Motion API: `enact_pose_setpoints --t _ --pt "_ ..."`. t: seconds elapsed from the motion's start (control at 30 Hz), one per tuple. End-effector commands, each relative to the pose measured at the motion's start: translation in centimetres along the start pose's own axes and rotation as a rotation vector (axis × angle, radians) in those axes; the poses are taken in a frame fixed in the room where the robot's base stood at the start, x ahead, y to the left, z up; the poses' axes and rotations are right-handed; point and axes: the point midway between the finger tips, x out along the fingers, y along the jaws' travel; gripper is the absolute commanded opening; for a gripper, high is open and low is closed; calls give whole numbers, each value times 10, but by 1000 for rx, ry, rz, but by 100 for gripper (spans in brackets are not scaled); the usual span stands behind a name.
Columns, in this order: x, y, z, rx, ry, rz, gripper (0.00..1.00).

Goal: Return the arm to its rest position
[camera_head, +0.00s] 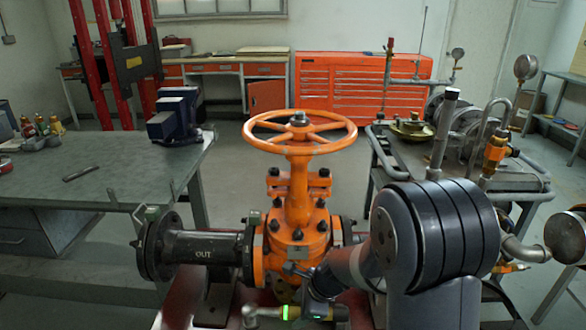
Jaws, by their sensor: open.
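The orange gate valve (298,215) stands upright in the centre, with its orange handwheel (300,132) level on top. My arm (440,235) is folded at the lower right, in front of the valve's right side. Its forearm slopes down to the left, to a wrist with a green light. My gripper (262,315) is low at the bottom centre, in front of the valve base and well below the handwheel. It is open. Its fingers are small and hard to make out, and I see nothing held.
A grey workbench (90,190) with a blue vise (176,115) stands at left. A cart (405,150) with pipes and gauges stands at right, close behind my arm. An orange tool chest (345,82) is at the back wall. Open floor lies behind the valve.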

Motion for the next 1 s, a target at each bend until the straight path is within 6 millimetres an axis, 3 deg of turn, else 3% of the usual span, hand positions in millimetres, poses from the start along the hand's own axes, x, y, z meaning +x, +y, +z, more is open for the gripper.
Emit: enact_pose_setpoints --t 0.13,0.57,0.9,1.0 --pt "-11 -2 5 0 0 1 54" --pt "-12 -2 5 1 0 1 54" --pt "14 3 -7 1 1 2 54" --pt "-18 0 -4 0 -1 -5 54"
